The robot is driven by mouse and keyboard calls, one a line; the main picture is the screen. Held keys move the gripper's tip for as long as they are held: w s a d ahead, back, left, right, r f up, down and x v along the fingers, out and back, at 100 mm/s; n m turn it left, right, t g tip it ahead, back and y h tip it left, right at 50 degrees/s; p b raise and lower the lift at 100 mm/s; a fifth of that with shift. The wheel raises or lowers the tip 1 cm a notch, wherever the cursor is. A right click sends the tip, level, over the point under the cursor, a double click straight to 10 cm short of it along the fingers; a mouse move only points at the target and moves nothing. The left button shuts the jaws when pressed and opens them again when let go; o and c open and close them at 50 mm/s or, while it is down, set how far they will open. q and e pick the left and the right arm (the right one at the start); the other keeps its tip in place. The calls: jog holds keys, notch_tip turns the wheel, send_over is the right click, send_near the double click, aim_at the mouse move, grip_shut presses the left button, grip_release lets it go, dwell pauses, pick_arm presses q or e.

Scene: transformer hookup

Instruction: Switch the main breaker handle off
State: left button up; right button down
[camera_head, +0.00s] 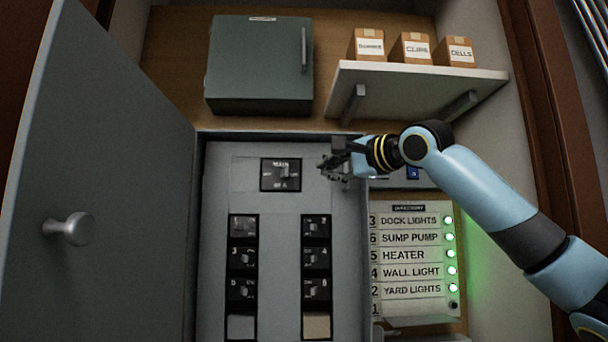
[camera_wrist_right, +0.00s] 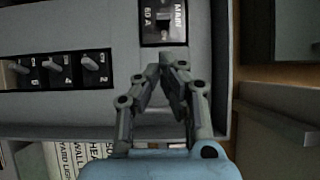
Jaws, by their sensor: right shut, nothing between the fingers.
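The main breaker (camera_head: 281,174) is a black block marked MAIN at the top centre of the grey breaker panel. Its small grey handle sits near its middle; I cannot tell its exact position. My left gripper is not in view.
Smaller breakers (camera_head: 242,258) stand in two columns below. The grey panel door (camera_head: 110,150) is open at left. A directory (camera_head: 410,262) with several green lights is at right. Above are a green box (camera_head: 258,65) and a shelf (camera_head: 415,92) with three cartons.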

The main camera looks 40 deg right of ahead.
aim_at(295, 178)
jog(key=w+p, duration=0.1)
jog(key=w, duration=0.1)
jog(key=w+p, duration=0.1)
jog(key=w, duration=0.2)
jog(key=w+p, duration=0.1)
jog(key=w, duration=0.2)
jog(key=shift+w+a, duration=0.2)
jog(key=shift+a, duration=0.05)
jog(key=shift+w, duration=0.45)
jog(key=shift+d, duration=0.1)
